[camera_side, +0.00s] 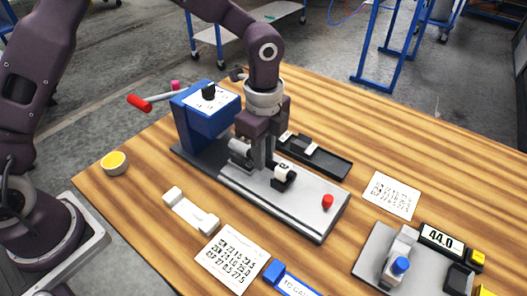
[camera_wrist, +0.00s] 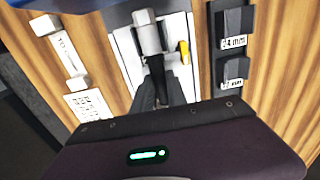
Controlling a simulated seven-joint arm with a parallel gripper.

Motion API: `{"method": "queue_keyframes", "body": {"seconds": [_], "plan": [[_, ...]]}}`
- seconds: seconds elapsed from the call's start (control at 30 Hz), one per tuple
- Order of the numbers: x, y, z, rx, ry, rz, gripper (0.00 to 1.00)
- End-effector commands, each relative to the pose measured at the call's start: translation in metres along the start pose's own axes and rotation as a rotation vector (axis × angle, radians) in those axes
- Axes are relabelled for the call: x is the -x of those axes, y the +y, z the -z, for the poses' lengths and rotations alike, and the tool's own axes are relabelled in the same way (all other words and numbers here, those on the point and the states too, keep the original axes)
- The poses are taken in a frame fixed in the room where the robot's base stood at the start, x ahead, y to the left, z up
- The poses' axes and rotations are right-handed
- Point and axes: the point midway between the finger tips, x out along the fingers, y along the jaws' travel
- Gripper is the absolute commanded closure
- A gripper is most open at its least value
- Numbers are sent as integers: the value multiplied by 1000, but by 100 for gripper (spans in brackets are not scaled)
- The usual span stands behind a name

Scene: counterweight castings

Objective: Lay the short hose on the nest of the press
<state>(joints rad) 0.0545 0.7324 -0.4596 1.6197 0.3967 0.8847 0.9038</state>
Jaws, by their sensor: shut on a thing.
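The blue press (camera_side: 207,115) stands at the back left of the table, with a red-tipped lever and a long grey bed (camera_side: 308,212). My gripper (camera_side: 265,165) is down over the middle of the bed, between a grey cylinder (camera_side: 239,149) and a black block with a pale end (camera_side: 285,175). In the wrist view my fingers (camera_wrist: 160,95) are shut on a dark piece (camera_wrist: 157,70), seemingly the short hose, in line with the grey cylinder (camera_wrist: 149,38). The fingers hide most of it and the nest. I cannot tell whether it touches the nest.
A black tray (camera_side: 335,166) with labels lies behind the bed. In front are a white holder (camera_side: 190,211) and a printed card (camera_side: 232,257). A gauge stand (camera_side: 375,262) is at lower right.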

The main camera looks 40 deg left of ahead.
Motion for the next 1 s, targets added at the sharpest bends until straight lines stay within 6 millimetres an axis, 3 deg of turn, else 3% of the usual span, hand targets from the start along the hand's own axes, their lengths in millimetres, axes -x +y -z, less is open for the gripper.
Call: {"method": "queue_keyframes", "body": {"seconds": [0.4,0.43,0.53,0.83,1.0], "plan": [[-9,0,0,0,0,-1,100],[-8,0,0,0,0,-1,76],[-8,0,0,0,0,0,57],[-7,0,0,0,0,0,57],[7,-1,0,0,0,2,57]]}}
